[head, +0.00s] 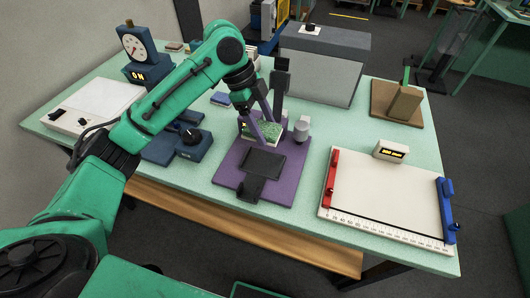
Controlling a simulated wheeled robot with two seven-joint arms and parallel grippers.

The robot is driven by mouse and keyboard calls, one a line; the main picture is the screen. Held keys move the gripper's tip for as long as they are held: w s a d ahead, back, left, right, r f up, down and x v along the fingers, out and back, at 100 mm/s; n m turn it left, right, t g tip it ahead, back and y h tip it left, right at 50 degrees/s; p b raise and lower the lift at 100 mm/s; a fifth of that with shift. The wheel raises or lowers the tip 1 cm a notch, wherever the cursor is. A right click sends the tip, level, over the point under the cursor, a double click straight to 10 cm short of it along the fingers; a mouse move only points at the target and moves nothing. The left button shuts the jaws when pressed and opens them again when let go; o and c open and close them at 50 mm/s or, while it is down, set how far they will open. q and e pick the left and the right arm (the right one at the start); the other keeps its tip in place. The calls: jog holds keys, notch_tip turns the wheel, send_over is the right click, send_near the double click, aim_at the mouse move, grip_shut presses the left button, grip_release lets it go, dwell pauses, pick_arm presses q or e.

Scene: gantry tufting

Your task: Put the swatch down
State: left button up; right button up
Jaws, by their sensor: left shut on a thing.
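The swatch (268,134) is a small piece with a mottled green top and a pale edge. It is over the back half of a purple plate (225,170). My left gripper (262,122), with purple fingers pointing down, is shut on the swatch. I cannot tell whether the swatch touches the stand on the plate or hangs just above it. The fingers hide part of the swatch. My right gripper does not show.
A dark block (263,163) and a grey knob (301,130) are on the purple plate. A white ruled board (385,195) with red and blue bars lies right. A gauge (136,46) stands back left; a grey box (320,63) stands behind.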

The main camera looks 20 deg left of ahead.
pick_arm(q)
send_over(269, 164)
jog(key=a, duration=0.1)
notch_tip(269, 164, down, 6)
jog(key=f, duration=0.3)
jog(key=f+p, duration=0.1)
jog(key=f, duration=0.2)
jog(key=shift+w+a+f+p, duration=0.1)
jog(key=shift+a+f+p, duration=0.1)
jog(key=shift+p, duration=0.1)
jog(key=shift+f, duration=0.35)
jog(key=o, duration=1.3)
jog(key=shift+c, duration=0.2)
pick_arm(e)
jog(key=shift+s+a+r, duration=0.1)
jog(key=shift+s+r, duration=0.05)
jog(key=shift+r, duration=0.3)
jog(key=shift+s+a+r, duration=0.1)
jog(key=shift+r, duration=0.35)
